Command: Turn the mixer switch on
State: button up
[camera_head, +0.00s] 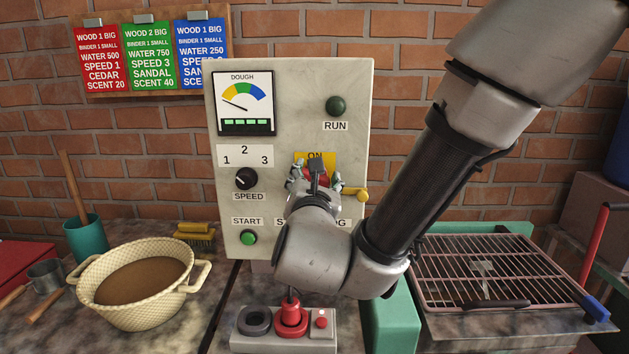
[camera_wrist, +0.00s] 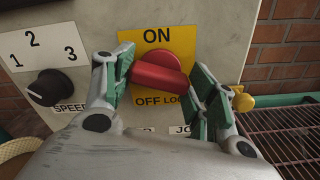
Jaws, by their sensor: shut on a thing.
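The mixer switch is a red rotary knob (camera_wrist: 158,75) on a yellow plate (camera_wrist: 157,36) marked ON above and OFF below. In the wrist view its red handle lies nearly level, tilted slightly down to the right. My gripper (camera_wrist: 160,88) has its green-padded fingers on either side of the handle and is shut on it. In the head view my gripper (camera_head: 315,180) is at the yellow plate on the control panel (camera_head: 290,100), and my wrist hides much of the knob and the labels below.
The panel also carries a black speed knob (camera_head: 246,179), a green start button (camera_head: 249,238), a dark green run lamp (camera_head: 336,106) and a yellow lever (camera_head: 356,194). A bowl (camera_head: 120,310) stands left; a wire rack (camera_head: 490,270) lies right.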

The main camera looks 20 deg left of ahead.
jog(key=m, duration=1.3)
jog(key=shift+d+f+m, duration=0.1)
jog(key=shift+m, duration=0.2)
dwell(0.4)
jog(key=o, duration=1)
jog(key=v, duration=1.2)
